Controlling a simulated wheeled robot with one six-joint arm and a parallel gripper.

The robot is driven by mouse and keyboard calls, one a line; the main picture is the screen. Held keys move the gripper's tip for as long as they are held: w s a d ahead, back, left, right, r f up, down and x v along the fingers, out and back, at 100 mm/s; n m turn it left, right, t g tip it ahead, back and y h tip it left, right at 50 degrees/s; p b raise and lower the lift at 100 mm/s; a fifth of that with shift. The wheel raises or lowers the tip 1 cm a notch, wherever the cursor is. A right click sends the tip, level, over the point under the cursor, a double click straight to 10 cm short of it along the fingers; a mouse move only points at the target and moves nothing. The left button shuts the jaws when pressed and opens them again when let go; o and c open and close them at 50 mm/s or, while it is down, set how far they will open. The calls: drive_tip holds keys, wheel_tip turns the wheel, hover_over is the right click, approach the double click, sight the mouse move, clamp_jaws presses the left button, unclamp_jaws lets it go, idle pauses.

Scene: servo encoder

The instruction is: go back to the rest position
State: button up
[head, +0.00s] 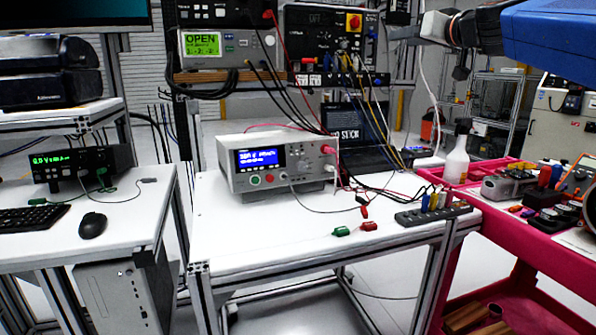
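My arm reaches in from the top right corner, with a large blue link and a dark joint. At its left end is a grey part that looks like my gripper (415,32), in front of the back equipment. It is small and seen against clutter, so its fingers cannot be made out. I see nothing clearly held in it. The arm is raised above the white bench (300,258) and the red cart (545,245), apart from both.
A bench meter (278,163) stands on the white bench. Red and green clips (342,231) and a dark connector block (433,215) lie to its right. A spray bottle (457,155) stands near the red cart. Rack instruments (218,48) and hanging cables fill the back.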

drive_tip(key=s+a+f+g+h, duration=0.1)
drive_tip(key=s+f+g, duration=0.2)
drive_tip(key=s+f, duration=0.8)
drive_tip(key=s+a+f+g+h, duration=0.1)
drive_tip(key=s+f+g, duration=0.2)
drive_tip(key=s+f, duration=0.8)
drive_tip(key=s+a+f+g+h, duration=0.1)
drive_tip(key=s+f+g, duration=0.3)
drive_tip(key=f, duration=1.3)
drive_tip(key=s+d+f+m+g+h, duration=0.1)
drive_tip(key=s+d+f, duration=0.1)
drive_tip(key=s+f, duration=0.4)
drive_tip(key=s+d+f+g+h, duration=0.1)
drive_tip(key=s+d+f, duration=0.1)
drive_tip(key=s+f, duration=0.5)
wheel_tip(320, 180, down, 2)
drive_tip(key=shift+s+d+f+m+h, duration=0.1)
drive_tip(key=shift+s+d+m+h, duration=0.2)
drive_tip(key=shift+m, duration=0.1)
